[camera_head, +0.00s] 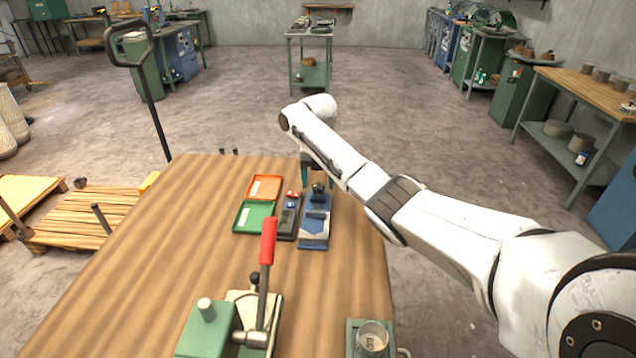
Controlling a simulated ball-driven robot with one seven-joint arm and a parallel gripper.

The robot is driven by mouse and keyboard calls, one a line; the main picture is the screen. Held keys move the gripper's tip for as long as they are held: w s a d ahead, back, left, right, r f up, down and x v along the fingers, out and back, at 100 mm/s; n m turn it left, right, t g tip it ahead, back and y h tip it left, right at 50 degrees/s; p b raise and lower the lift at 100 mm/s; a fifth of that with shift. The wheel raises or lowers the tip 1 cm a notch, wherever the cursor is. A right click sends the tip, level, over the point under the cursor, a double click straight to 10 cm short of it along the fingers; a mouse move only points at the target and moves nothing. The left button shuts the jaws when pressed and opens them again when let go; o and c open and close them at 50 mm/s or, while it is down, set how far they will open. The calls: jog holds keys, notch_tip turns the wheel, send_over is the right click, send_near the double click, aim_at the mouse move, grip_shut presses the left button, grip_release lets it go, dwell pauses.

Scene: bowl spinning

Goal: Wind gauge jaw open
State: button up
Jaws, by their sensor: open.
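A blue and grey bench device (314,232), which looks like the gauge, lies on the wooden table right of the trays. A dark upright part (318,193) stands at its far end. My gripper (318,180) points down over that far end, with its teal fingers apart, one to each side of the dark part. I cannot tell whether the fingers touch it. The arm partly hides the gripper, and the gauge's jaw is too small to make out.
An orange tray (265,180) and a green tray (243,217) lie left of a dark narrow holder (287,226) with small red and blue pieces. A green press with a red-handled lever (268,242) stands nearer. A metal cup (371,338) stands at the front right. The table's left side is clear.

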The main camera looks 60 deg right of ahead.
aim_at(318, 186)
notch_tip(318, 186, up, 10)
jog(key=b, duration=0.1)
jog(key=shift+f, duration=0.15)
dwell(0.7)
